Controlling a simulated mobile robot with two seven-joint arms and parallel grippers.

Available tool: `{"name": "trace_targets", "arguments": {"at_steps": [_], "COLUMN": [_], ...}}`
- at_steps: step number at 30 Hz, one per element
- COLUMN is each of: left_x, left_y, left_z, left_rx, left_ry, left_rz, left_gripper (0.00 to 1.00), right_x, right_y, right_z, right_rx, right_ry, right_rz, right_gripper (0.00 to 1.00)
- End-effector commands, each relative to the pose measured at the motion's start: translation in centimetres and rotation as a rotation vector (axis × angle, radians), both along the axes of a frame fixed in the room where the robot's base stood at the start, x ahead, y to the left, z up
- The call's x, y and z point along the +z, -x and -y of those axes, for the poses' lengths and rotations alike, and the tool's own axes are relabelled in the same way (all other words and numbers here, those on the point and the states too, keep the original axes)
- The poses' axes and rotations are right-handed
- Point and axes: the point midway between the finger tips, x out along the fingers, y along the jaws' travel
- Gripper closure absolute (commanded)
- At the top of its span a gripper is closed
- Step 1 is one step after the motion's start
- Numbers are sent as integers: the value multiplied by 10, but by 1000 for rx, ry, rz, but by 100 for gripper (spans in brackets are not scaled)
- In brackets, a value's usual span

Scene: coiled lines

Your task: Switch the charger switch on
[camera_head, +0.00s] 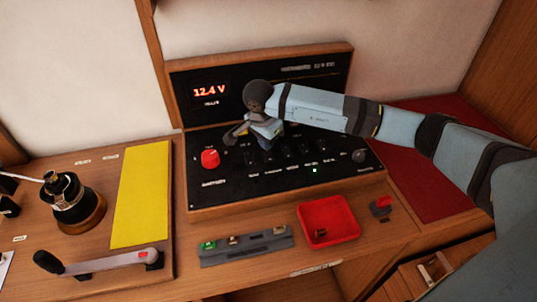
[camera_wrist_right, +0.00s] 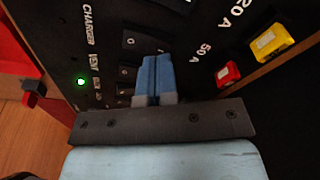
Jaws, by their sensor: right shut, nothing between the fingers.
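The black switch panel (camera_head: 225,188) stands at the back with a row of black rocker switches. In the right wrist view, the CHARGER label (camera_wrist_right: 90,22) is at the upper left, and a dark rocker, apparently the charger switch (camera_wrist_right: 138,40), lies to its right. My right gripper (camera_head: 272,140) is in front of the panel's switch row. Its blue fingertips (camera_wrist_right: 154,66) are shut together and empty, close to the rockers just below that switch in the wrist view. They hide part of the row. Whether they touch a rocker, and the switch's position, I cannot tell. My left gripper is not in view.
A green light (camera_head: 314,170) glows below the row. The display (camera_head: 210,91) reads 12.4 V. A red knob (camera_head: 210,158) sits left of the switches. Red and yellow fuses (camera_wrist_right: 228,74) are near the fingers. A red tray (camera_head: 328,210) stands in front.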

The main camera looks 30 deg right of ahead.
Motion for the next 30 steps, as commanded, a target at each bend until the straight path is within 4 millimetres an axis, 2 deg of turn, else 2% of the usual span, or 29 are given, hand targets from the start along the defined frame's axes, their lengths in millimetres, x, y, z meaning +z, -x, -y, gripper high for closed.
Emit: {"name": "trace_targets", "arguments": {"at_steps": [30], "left_x": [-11], "left_y": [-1], "left_z": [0], "left_rx": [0], "left_ry": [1], "left_rz": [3], "left_gripper": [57], "right_x": [-16], "right_y": [0], "right_z": [0], "right_rx": [0], "right_ry": [0], "right_rz": [-1], "right_gripper": [100]}}
